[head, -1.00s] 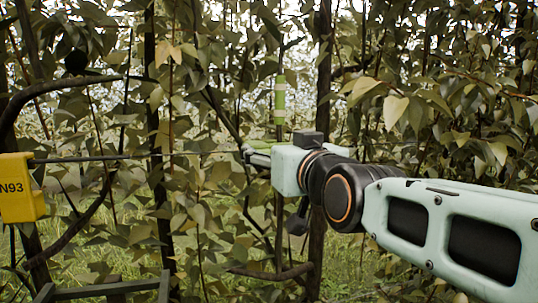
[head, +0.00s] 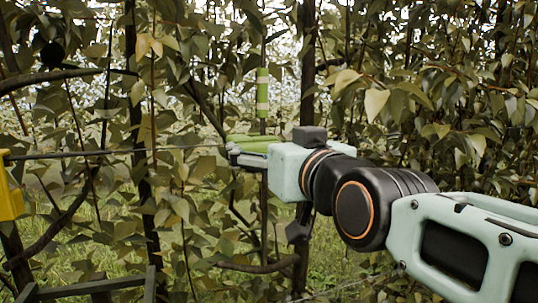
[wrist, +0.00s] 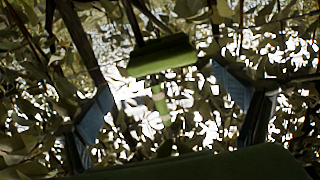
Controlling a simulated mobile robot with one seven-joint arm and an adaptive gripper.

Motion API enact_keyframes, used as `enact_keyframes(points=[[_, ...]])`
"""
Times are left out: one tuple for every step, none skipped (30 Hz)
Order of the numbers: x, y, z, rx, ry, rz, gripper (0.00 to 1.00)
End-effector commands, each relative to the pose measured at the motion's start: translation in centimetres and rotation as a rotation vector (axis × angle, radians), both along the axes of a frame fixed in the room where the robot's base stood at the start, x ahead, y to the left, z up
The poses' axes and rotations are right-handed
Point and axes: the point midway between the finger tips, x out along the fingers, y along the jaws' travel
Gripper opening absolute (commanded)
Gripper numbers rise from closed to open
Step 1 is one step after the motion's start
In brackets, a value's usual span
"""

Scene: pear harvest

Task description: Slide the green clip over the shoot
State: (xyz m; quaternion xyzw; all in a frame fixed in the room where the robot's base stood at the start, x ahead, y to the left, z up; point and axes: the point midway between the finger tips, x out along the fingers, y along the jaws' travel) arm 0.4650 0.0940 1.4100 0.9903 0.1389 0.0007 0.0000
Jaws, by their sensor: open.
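The green clip (head: 250,143) shows as long green bars beside my gripper (head: 233,154) in the head view. In the wrist view a green bar of the clip (wrist: 162,56) lies across the space between my fingers, and a darker green piece fills the bottom edge. My gripper is open, with one finger at each side there. The thin upright shoot (head: 263,48) carries a green sleeve with white bands (head: 262,92), above and just behind the gripper. A pale green upright piece (wrist: 160,104) shows between the fingers. Whether the clip surrounds the shoot cannot be told.
A horizontal wire (head: 100,154) runs left of the gripper. Dark trunks (head: 304,80) and dense leafy branches stand close around it. A yellow tag (head: 10,190) is cut off at the left edge. A dark frame (head: 100,286) is at lower left.

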Motion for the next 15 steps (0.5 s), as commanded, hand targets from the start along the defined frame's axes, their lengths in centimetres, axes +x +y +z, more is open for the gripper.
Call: enact_keyframes(points=[[-0.9,-0.4,0.1,0.002,-0.003,-0.002,0.88],[-1.4,-0.5,0.1,0.002,-0.004,-0.002,0.88],[-2.0,-0.7,0.1,0.001,-0.004,-0.002,0.88],[-2.5,-0.8,0.1,0.001,-0.003,-0.001,0.88],[-2.9,-0.9,0.1,0.001,-0.004,-0.001,0.88],[-3.5,-1.1,0.1,0.001,-0.003,-0.001,0.88],[-3.9,-1.2,0.1,0.001,-0.003,-0.002,0.88],[-4.3,-1.3,0.1,0.001,-0.003,-0.002,0.88],[-4.7,-1.4,0.1,0.001,-0.004,-0.002,0.88],[-5.1,-1.5,0.1,0.001,-0.003,-0.002,0.88],[-5.3,-1.6,0.1,0.001,-0.002,-0.002,0.88],[-5.7,-1.7,0.1,0.001,-0.002,-0.002,0.88],[-5.9,-1.8,0.1,0.001,-0.002,-0.002,0.88],[-6.1,-1.8,0.1,0.001,-0.002,-0.002,0.88],[-6.3,-1.9,0.0,0.0,-0.001,-0.002,0.88]])
